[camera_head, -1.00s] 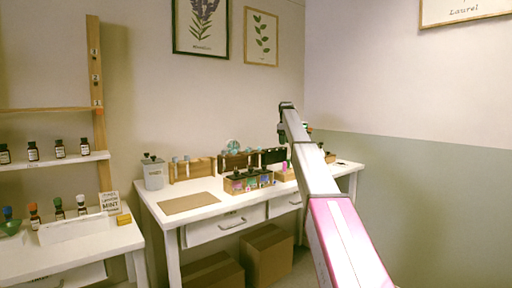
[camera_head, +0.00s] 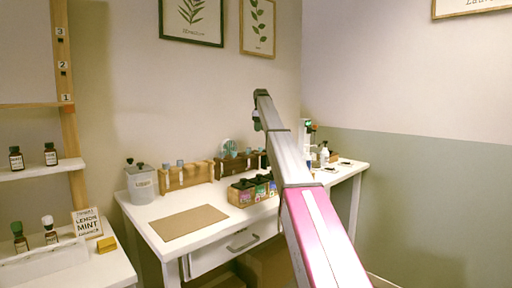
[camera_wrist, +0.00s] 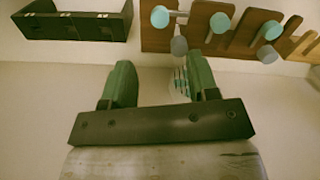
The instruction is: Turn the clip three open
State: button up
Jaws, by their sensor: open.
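An upright wooden post (camera_head: 69,135) stands at the left in the head view, with number tags 3, 2 and 1 from top to bottom. Tag 3 (camera_head: 60,31) is near the top, with a small dark piece at it that may be clip three; it is too small to tell whether it is open or shut. My gripper (camera_wrist: 160,82) shows in the wrist view with its two green fingers apart and nothing between them. It is well away from the post, over the desk side.
A white desk (camera_head: 160,222) holds a grey canister (camera_head: 140,184), a brown mat (camera_head: 188,222), wooden racks (camera_head: 188,176) and a box of small bottles (camera_head: 242,196). A white side table (camera_head: 105,262) with bottles and a lemon mint sign (camera_head: 87,222) stands below the post. A shelf (camera_head: 40,169) holds dark bottles.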

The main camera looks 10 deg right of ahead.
notch_tip(320, 180, down, 11)
jog(key=shift+r, duration=0.15)
dwell(0.4)
jog(key=c, duration=0.9)
